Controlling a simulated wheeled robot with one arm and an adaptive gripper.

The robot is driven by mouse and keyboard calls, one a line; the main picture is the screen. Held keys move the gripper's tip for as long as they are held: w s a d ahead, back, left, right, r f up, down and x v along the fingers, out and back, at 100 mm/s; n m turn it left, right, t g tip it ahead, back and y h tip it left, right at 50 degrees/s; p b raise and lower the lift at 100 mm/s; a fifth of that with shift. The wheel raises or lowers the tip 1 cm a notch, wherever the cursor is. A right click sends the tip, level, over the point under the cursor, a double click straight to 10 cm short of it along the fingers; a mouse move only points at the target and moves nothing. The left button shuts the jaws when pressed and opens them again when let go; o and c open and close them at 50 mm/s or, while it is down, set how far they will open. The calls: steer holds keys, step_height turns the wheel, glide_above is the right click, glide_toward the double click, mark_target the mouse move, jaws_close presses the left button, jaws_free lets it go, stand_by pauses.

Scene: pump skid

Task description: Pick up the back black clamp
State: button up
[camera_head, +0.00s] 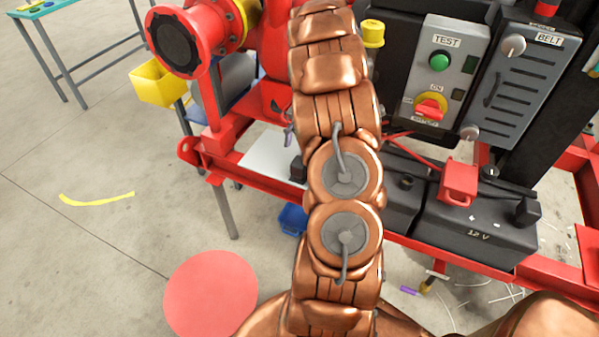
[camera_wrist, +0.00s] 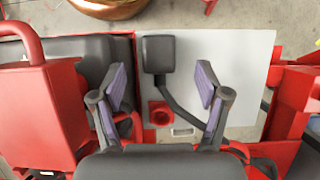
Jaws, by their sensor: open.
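A black clamp-like block (camera_wrist: 158,55) with a dark arm or cable running from it lies at the left edge of a white plate (camera_wrist: 235,60) in the wrist view. In the head view a small black piece (camera_head: 298,170) shows beside the white plate (camera_head: 262,160), partly behind my arm. My gripper (camera_wrist: 160,78) is open and empty. Its two fingers stand left and right of the block in the picture, without visible contact. The gripper is hidden behind my arm in the head view. Another black clamp-like piece (camera_head: 527,212) sits on the 12 V battery's right end.
A red clamp (camera_head: 459,183) stands on the black battery (camera_head: 480,235); a large red part (camera_wrist: 45,110) is close left of my gripper. Red frame rails (camera_head: 400,240) and a control panel (camera_head: 445,70) surround the area.

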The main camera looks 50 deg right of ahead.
mark_target(300, 161)
steer(key=shift+d+f, duration=0.1)
steer(key=shift+f, duration=0.15)
steer(key=shift+x, duration=1)
steer(key=shift+s+a+f+p, duration=0.2)
steer(key=shift+a+f+p, duration=0.2)
steer(key=shift+f, duration=0.15)
steer(key=shift+p+x, duration=0.4)
steer(key=shift+x, duration=1.75)
steer(key=shift+c, duration=0.3)
jaws_close()
steer(key=shift+d+r, duration=0.1)
step_height(300, 161, up, 10)
steer(key=shift+f+b, duration=0.1)
steer(key=shift+b, duration=0.7)
